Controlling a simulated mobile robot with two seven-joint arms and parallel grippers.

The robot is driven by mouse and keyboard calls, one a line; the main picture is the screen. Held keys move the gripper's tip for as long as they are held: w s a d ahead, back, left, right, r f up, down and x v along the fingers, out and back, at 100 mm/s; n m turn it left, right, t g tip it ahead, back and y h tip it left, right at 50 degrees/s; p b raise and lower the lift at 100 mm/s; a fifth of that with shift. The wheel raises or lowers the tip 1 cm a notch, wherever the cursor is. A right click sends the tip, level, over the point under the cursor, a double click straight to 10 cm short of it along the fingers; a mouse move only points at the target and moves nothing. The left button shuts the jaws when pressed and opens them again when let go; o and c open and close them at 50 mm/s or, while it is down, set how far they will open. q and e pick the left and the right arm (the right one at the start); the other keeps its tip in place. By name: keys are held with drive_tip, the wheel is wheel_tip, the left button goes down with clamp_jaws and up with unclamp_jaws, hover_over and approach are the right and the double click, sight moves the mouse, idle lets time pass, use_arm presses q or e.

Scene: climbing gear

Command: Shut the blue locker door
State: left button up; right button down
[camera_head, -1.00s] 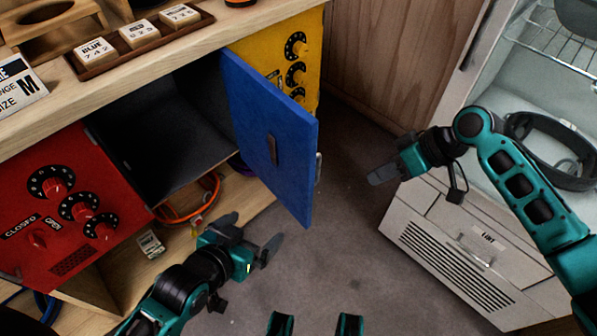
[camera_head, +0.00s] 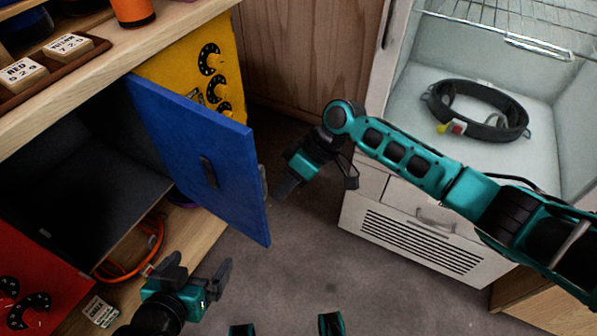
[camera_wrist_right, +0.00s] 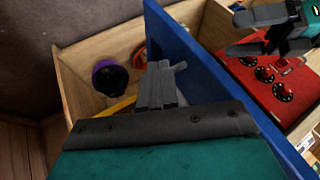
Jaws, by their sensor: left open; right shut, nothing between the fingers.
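The blue locker door (camera_head: 195,155) stands wide open, swung out from the dark locker opening (camera_head: 85,175). A dark fitting (camera_head: 208,171) is on the face towards me, and part of a handle shows past its free edge. My right gripper (camera_head: 283,192) is just right of that edge, on the door's other side. In the right wrist view my right gripper's fingers (camera_wrist_right: 160,85) are together and empty beside the blue door (camera_wrist_right: 205,65); I cannot tell whether they touch it. My left gripper (camera_head: 198,272) is open and empty, low in front of the locker.
A yellow dial panel (camera_head: 195,70) is behind the door, and a red dial panel (camera_head: 30,290) is left of the opening. An orange cord (camera_head: 140,255) lies on the shelf below. A white open cabinet (camera_head: 410,215) stands right. Grey floor (camera_head: 300,250) is clear between.

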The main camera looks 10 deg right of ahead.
drive_tip(key=shift+s+a+r, duration=0.15)
drive_tip(key=shift+s+a, duration=0.8)
drive_tip(key=shift+s, duration=0.3)
